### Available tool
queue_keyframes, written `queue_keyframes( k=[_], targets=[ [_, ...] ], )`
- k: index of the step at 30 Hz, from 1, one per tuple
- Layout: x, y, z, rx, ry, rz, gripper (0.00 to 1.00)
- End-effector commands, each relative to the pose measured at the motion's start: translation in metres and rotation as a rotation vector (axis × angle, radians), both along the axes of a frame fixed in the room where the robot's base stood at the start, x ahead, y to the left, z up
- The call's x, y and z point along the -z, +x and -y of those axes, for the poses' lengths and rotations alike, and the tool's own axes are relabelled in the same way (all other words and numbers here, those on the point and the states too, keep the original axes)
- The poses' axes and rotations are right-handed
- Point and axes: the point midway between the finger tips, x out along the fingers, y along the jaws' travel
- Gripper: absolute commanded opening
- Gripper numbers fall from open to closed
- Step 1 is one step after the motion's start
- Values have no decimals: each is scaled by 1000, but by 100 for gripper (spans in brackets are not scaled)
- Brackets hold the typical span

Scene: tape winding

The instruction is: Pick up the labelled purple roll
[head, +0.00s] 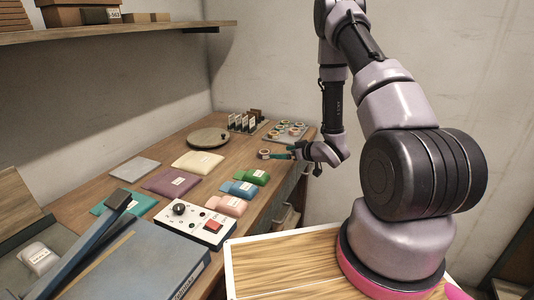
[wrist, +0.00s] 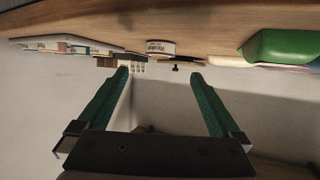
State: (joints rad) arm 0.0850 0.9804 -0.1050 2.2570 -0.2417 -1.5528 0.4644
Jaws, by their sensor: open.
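A short roll with a white printed label (wrist: 160,47) stands on the table in the wrist view, just beyond my fingertips and between their lines. Its purple colour cannot be made out. In the head view a small roll (head: 264,154) sits just left of my gripper (head: 283,154), near the table's right edge. My gripper has green fingers, spread wide and empty, also in the wrist view (wrist: 160,76). It points along the table, low, with a gap to the roll. The wrist picture shows the table at the top.
A tray of several tape rolls (head: 289,132) stands behind, with a rack (head: 246,122) and a round turntable (head: 208,137). Green (head: 257,177) and blue (head: 238,189) packets lie nearer. A control box (head: 195,222) stands at the front. A shelf (head: 130,28) hangs above left.

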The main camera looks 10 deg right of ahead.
Motion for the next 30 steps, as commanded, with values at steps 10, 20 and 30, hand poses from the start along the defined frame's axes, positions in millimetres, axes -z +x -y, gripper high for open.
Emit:
queue_keyframes(
  k=[10, 20, 30],
  targets=[
    [19, 38, -25, -4, 1, 2, 100],
    [35, 67, -44, -7, -2, 2, 100],
    [41, 82, -51, -1, 1, 2, 100]
  ],
)
